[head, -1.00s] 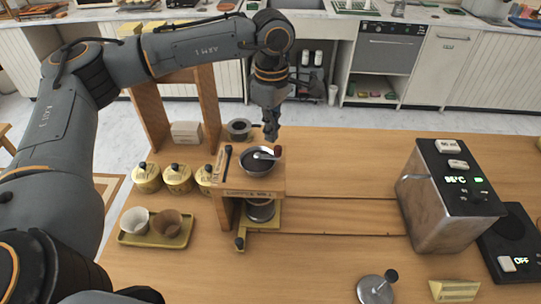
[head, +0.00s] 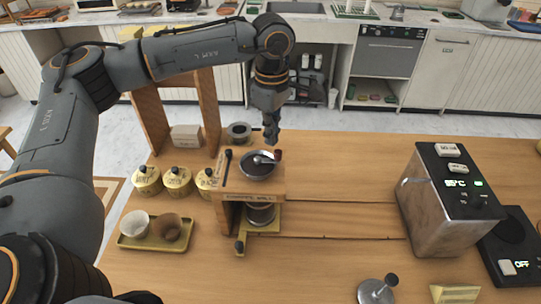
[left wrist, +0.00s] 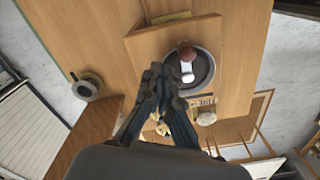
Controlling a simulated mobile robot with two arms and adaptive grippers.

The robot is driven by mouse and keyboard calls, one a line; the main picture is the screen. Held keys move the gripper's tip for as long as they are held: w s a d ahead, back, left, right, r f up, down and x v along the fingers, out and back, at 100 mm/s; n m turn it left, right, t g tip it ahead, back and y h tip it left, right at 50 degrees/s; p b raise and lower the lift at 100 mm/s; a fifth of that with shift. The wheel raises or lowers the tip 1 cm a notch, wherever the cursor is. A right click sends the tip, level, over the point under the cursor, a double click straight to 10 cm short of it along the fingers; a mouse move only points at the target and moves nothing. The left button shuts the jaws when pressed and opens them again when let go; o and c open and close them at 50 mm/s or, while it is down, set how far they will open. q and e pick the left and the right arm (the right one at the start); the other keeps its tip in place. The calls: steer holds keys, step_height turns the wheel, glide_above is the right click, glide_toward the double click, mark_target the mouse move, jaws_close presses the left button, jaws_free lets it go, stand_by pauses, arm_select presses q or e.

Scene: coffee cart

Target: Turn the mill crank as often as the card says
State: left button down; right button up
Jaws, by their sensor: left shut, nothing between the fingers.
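The coffee mill (head: 232,187) is a wooden box with a dark round hopper (head: 256,168) on top. Its silver crank (head: 264,160) ends in a red-brown knob (head: 278,155) at the hopper's right edge. The knob also shows in the left wrist view (left wrist: 185,47). My left gripper (head: 271,138) is shut and empty, pointing down just behind and above the knob; in the left wrist view its fingertips (left wrist: 163,76) look apart from the knob. A yellow folded card (head: 455,294) stands at the front right; I cannot read it. My right gripper is out of view.
Several yellow canisters (head: 178,181) and a tray (head: 130,243) with two cups stand left of the mill. A metal machine (head: 430,205) and a tamper (head: 376,291) stand to the right. A grey ring-shaped piece (head: 239,132) lies behind the mill. The table's middle is clear.

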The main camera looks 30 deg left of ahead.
arm_select(q)
steer(key=shift+f+b, duration=1.35)
steer(key=shift+f, duration=0.3)
stand_by(0.4)
steer(key=shift+r, duration=0.3)
steer(key=shift+r+p, duration=0.5)
steer(key=shift+r, duration=0.15)
